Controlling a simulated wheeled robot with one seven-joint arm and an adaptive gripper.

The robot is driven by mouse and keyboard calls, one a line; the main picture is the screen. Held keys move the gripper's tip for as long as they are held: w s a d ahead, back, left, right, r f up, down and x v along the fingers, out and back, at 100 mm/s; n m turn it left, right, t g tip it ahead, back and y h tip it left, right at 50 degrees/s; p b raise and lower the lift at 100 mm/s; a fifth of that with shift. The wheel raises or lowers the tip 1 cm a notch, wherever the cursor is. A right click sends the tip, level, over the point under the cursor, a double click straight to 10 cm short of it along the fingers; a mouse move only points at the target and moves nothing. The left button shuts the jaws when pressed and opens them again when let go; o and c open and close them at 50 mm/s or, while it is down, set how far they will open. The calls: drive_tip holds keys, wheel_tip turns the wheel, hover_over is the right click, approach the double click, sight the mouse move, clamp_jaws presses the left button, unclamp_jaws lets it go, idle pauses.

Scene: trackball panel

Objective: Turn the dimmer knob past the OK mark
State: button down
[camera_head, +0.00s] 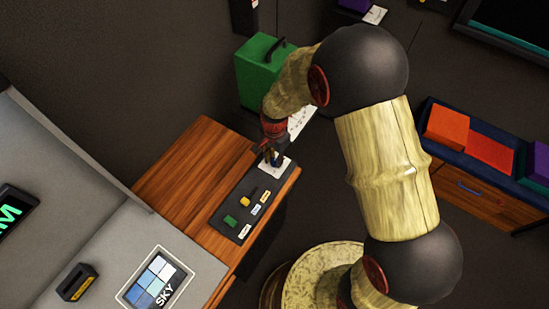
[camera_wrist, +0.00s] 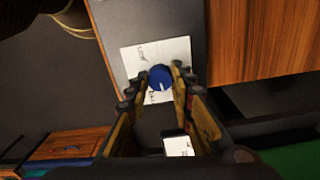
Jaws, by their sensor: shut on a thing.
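The dimmer knob (camera_wrist: 160,75) is round and blue with a short white pointer line, which points toward the bottom of the wrist view. It sits on a white card (camera_wrist: 176,50) with small dark lettering at its upper left and lower left; I cannot read which is the OK mark. My gripper (camera_wrist: 161,73) is shut on the knob, one fingertip on each side. In the head view my gripper (camera_head: 271,154) is over the far end of the dark panel (camera_head: 228,215), above the white card (camera_head: 281,170). The knob is mostly hidden there.
The panel also bears a green control (camera_head: 230,221), a yellow one (camera_head: 245,201) and white labels. It lies on a wooden desk (camera_head: 185,165). A green box (camera_head: 262,75) stands close behind my wrist. A framed SKY picture (camera_head: 155,278) is at the bottom left.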

sight(275, 160)
drive_tip(key=shift+w, duration=0.1)
drive_tip(key=c, duration=1.6)
unclamp_jaws()
drive_tip(key=shift+c, duration=0.2)
drive_tip(key=shift+o, duration=0.5)
wheel_tip(275, 160, up, 12)
